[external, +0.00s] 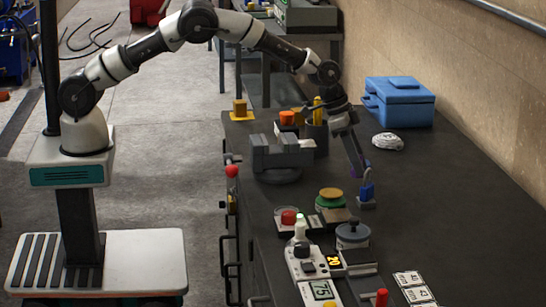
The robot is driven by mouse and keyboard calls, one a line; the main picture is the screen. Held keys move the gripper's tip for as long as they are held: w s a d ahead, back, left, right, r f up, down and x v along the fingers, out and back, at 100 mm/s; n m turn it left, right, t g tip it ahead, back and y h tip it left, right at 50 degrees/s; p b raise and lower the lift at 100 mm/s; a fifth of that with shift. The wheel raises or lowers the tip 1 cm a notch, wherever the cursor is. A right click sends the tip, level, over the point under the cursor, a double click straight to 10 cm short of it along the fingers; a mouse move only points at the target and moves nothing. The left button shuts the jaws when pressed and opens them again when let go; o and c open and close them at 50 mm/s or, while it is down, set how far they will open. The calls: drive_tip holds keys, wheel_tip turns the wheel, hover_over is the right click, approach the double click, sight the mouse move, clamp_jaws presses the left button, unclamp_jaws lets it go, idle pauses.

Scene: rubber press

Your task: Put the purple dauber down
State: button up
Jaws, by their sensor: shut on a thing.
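My gripper (358,170) reaches down over the dark bench (440,190), right of the vise. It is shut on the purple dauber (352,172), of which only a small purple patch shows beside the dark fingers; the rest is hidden. A blue piece (367,190) with a dark square base (366,204) is at the lower end of the gripper. Whether the dauber touches this piece or the bench top, I cannot tell.
A grey vise (281,158) stands left of the gripper, and a green and yellow round stack (330,196) lies nearer the front. A grey lidded pot (352,234) is in front. A white coil (387,141) and blue toolbox (398,101) are behind. Bare bench lies to the right.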

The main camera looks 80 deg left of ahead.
drive_tip(key=shift+f, duration=1.75)
drive_tip(key=o, duration=1)
drive_tip(key=shift+r, duration=0.1)
drive_tip(key=shift+r, duration=0.1)
